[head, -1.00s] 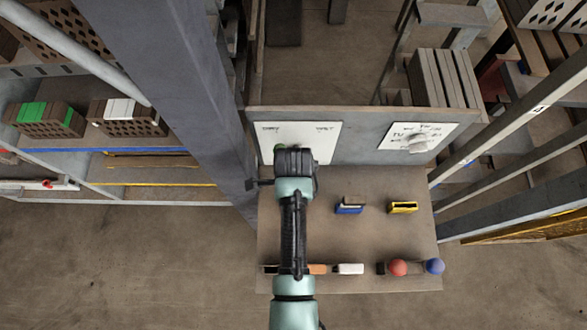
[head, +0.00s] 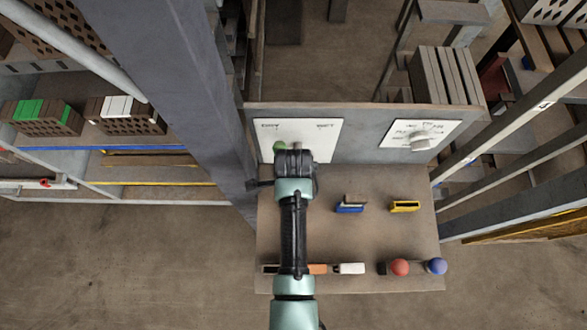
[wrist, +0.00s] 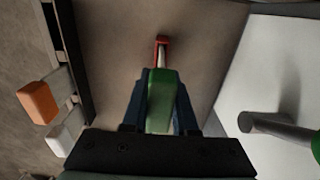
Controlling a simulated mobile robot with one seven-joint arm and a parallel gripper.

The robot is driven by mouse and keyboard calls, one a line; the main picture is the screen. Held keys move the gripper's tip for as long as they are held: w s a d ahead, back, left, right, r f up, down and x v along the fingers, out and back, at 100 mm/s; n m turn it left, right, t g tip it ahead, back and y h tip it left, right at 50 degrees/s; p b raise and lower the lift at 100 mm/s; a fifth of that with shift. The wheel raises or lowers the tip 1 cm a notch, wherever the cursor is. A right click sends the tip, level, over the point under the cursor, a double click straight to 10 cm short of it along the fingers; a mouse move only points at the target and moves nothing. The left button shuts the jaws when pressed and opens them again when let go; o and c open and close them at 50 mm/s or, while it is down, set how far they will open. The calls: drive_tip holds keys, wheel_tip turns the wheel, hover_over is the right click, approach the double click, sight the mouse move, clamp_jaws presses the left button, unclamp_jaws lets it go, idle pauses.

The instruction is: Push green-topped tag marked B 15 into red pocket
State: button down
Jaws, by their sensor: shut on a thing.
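In the wrist view, my gripper (wrist: 160,92) is shut on a green-topped tag (wrist: 161,98), held between its two blue fingers. Its B 15 marking cannot be read. The red pocket (wrist: 162,42) sits on the brown bench top straight beyond the tag's far end. The tag lines up with the pocket; I cannot tell whether its tip touches or enters it. In the head view, my gripper (head: 294,166) points down over the bench's left part, and my arm hides the tag and the red pocket.
A blue pocket (head: 349,208) and a yellow pocket (head: 405,206) stand to the right on the bench. A white panel (head: 325,136) with a green knob (head: 279,147) rises close behind my gripper. Orange and white handles (head: 350,268) and red and blue balls (head: 437,266) line the front edge.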

drive_tip(key=shift+f+b, duration=0.95)
drive_tip(key=shift+f, duration=0.4)
idle(0.4)
drive_tip(key=c, duration=0.6)
unclamp_jaws()
wheel_tip(320, 180, up, 13)
drive_tip(key=shift+b, duration=0.45)
